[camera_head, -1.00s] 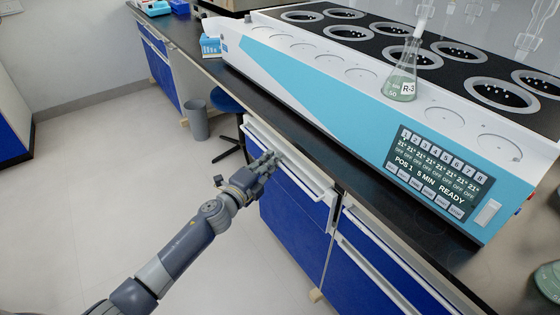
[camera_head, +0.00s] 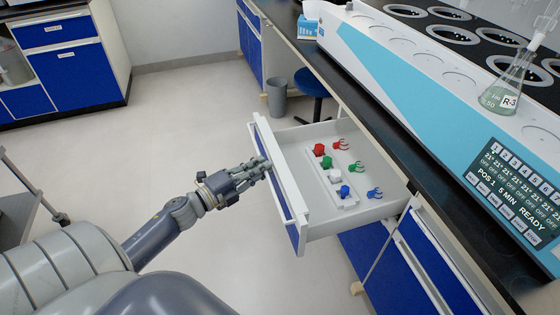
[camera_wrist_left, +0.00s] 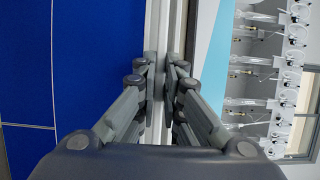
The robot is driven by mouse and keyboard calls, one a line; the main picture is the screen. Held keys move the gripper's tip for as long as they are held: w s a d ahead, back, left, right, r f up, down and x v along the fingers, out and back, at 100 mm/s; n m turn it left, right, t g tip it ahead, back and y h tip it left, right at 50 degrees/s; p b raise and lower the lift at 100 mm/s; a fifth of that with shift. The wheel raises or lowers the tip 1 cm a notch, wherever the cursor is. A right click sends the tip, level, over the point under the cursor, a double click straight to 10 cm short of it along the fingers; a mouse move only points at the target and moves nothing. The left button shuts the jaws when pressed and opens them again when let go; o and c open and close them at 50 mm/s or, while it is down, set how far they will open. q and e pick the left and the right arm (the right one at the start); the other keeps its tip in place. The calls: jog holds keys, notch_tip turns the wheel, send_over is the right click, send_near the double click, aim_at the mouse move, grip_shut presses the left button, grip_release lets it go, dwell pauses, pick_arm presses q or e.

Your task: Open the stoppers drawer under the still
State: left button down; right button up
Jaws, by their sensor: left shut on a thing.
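The stoppers drawer (camera_head: 388,204) under the still (camera_head: 405,90) stands pulled well out from the bench. It has a blue front and a pale handle bar (camera_head: 273,172) along its outer face. Inside it lie several red, green, white and blue stoppers and clips, among them a red stopper (camera_head: 319,150) and a blue clip (camera_head: 375,193). My left gripper (camera_head: 264,166) is at the drawer front, shut on the handle. In the left wrist view its fingers (camera_wrist_left: 160,72) close on the pale handle strip. My right gripper is not in view.
A flask labelled R-3 (camera_head: 508,88) stands on the still. A closed drawer (camera_head: 425,255) sits to the right of the open one. A grey bin (camera_head: 277,97) and a blue stool (camera_head: 311,82) stand beyond. The floor left of the drawer is clear.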

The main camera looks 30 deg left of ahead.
pick_arm(q)
jog(key=shift+s+a, duration=0.75)
jog(key=shift+s, duration=0.25)
jog(key=shift+s+a, duration=0.75)
jog(key=shift+s, duration=0.2)
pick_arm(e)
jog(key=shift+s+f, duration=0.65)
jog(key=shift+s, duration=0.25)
pick_arm(q)
jog(key=c, duration=1.7)
grip_release()
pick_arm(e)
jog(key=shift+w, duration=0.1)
pick_arm(q)
jog(key=v, duration=1.2)
jog(key=shift+w, duration=0.1)
